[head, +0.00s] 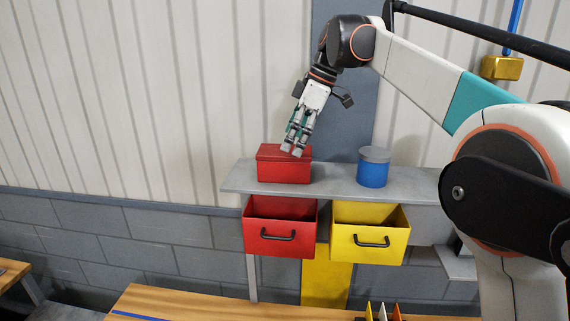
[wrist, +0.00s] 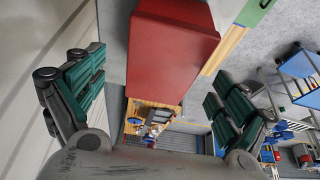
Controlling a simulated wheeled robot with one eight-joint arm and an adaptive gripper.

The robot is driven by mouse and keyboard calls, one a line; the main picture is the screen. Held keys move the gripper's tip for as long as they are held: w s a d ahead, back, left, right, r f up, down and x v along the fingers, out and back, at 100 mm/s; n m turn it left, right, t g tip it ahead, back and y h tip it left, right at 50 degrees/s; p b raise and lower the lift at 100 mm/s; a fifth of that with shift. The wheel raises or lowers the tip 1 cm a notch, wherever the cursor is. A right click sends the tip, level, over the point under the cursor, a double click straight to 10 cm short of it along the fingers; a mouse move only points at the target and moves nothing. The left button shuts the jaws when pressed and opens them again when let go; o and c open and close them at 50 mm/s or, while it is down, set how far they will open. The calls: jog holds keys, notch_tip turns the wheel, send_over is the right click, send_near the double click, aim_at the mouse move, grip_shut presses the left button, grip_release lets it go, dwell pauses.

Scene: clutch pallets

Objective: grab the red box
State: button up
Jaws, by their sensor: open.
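The red box (head: 284,168), with a lid, stands closed on the left part of the grey shelf (head: 335,185). My gripper (head: 294,147) points down at it, its fingertips near the lid's right part; I cannot tell whether they touch. In the wrist view, the fingers of my gripper (wrist: 160,72) are spread wide and nothing is held. The red box (wrist: 172,45) shows large at the top there, between the two fingers and toward their tips.
A blue can (head: 373,168) with a grey lid stands right of the box on the shelf. A red drawer (head: 281,238) and a yellow drawer (head: 369,243) hang open below. A wooden table (head: 190,302) is in front. The wall is close behind.

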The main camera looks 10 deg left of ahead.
aim_at(285, 160)
jog(key=shift+x, duration=3.15)
jog(key=shift+s+d, duration=0.1)
jog(key=shift+d, duration=0.1)
jog(key=shift+c, duration=0.5)
jog(key=c, duration=1.3)
